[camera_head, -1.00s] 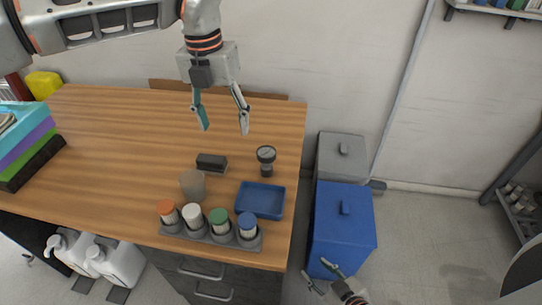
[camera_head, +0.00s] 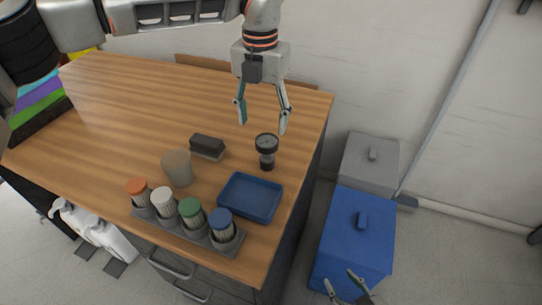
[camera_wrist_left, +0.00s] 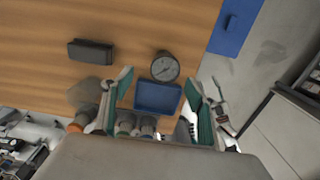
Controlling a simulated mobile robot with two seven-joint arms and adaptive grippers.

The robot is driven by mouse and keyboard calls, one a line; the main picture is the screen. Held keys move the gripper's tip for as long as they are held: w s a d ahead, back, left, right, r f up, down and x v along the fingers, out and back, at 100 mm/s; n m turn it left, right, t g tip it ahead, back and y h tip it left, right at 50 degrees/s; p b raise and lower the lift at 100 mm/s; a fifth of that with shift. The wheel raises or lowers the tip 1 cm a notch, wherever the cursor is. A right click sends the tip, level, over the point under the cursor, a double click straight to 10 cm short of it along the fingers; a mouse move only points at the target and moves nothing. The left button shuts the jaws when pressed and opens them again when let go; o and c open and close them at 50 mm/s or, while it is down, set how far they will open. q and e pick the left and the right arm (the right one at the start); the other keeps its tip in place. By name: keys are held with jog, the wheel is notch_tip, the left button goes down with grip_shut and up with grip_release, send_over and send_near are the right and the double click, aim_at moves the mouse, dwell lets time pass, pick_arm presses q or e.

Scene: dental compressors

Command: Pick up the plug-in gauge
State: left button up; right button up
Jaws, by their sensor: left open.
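The plug-in gauge (camera_head: 266,147) is a small round dial on a dark stem. It stands upright on the wooden table, behind the blue tray.
The blue tray (camera_head: 250,197) lies in front of the gauge. A rack (camera_head: 187,230) with several coloured-cap containers, a grey cup (camera_head: 177,168) and a dark block (camera_head: 207,146) stand to the left. A blue bin (camera_head: 353,240) and a grey bin (camera_head: 370,165) stand right of the table.

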aim_at(267, 140)
pick_arm(q)
jog(key=f, duration=0.6)
jog(key=d+f, duration=0.1)
jog(key=f, duration=0.2)
jog(key=shift+s, duration=0.15)
jog(key=shift+r, duration=0.1)
jog(key=shift+c, duration=0.3)
jog(key=c, duration=1.2)
